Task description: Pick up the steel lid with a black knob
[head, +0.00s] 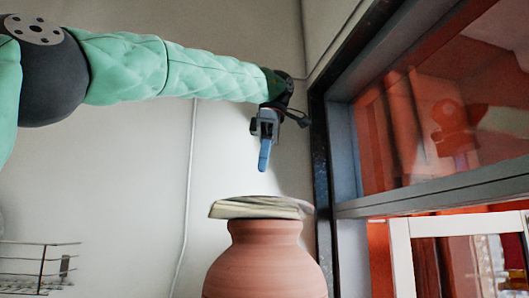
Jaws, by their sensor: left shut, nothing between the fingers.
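My left gripper (264,155) hangs from the green-sleeved arm that comes in from the left. Its blue fingers point down and are shut with nothing between them. It is above a clay pot (265,262), with a visible gap below the fingertips. A pale, flat, layered cover (258,208) lies across the pot's mouth, a little wider than the rim. I cannot make out a steel lid or a black knob in this view; the cover's top is seen nearly edge-on. My right gripper is not in view.
A wire rack (38,270) stands at the lower left. A dark-framed window or cabinet front (345,150) with reddish glass rises close to the right of the pot. A thin cable (189,190) runs down the pale wall. The space left of the pot looks clear.

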